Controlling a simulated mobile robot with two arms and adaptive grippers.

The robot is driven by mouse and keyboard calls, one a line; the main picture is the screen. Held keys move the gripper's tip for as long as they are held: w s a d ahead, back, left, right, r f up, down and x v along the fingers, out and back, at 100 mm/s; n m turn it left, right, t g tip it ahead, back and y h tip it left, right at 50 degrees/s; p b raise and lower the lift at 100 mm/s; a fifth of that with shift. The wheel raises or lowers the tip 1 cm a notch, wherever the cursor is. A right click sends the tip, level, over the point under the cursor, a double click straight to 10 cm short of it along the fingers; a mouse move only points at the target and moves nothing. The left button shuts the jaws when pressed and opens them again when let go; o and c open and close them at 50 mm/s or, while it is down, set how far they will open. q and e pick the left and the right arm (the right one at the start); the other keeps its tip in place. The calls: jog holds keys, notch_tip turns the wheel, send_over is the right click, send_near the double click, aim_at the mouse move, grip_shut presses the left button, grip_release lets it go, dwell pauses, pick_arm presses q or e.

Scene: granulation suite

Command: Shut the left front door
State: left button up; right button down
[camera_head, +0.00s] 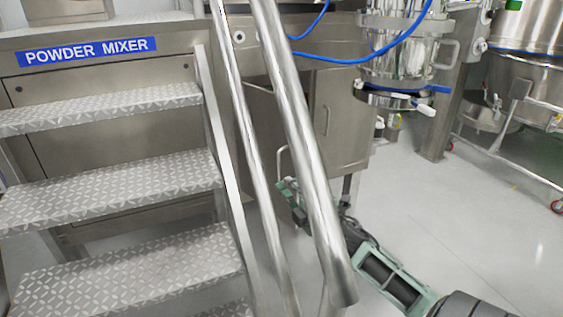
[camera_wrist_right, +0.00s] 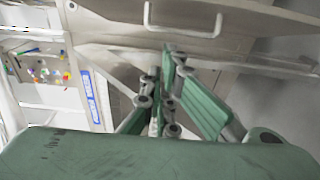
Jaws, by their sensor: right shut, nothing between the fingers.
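The left front door (camera_head: 262,125) is a steel panel on the cabinet under the mixer, partly hidden behind the handrails. It appears to stand ajar, with its pale bar handle (camera_head: 283,160) low at its right side; how far open is hard to tell. The right front door (camera_head: 343,115) looks closed and has a vertical handle. My right gripper (camera_head: 287,196) is shut and empty, low beside the left door's handle and partly hidden by a handrail. In the wrist view its green fingers (camera_wrist_right: 168,95) point toward steel panels, below a bar handle (camera_wrist_right: 183,22). My left gripper is out of view.
Two sloping handrails (camera_head: 305,150) stand between my camera and the cabinet. Tread-plate steps (camera_head: 115,185) fill the left. A steel vessel (camera_head: 395,45) with blue hoses hangs at the right. The pale floor (camera_head: 465,225) right of the cabinet is mostly clear.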

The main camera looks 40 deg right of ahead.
aim_at(278, 160)
jog(key=w+d, duration=0.1)
jog(key=w, duration=0.2)
jog(key=w+d, duration=0.2)
jog(key=w, duration=0.1)
jog(key=w+d+b, duration=0.1)
jog(key=w+d, duration=0.1)
jog(key=w, duration=0.1)
jog(key=shift+d+f, duration=0.1)
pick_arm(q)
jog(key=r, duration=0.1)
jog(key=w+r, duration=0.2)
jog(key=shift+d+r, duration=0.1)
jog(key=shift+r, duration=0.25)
pick_arm(e)
jog(key=shift+d, duration=0.35)
jog(key=shift+d, duration=0.15)
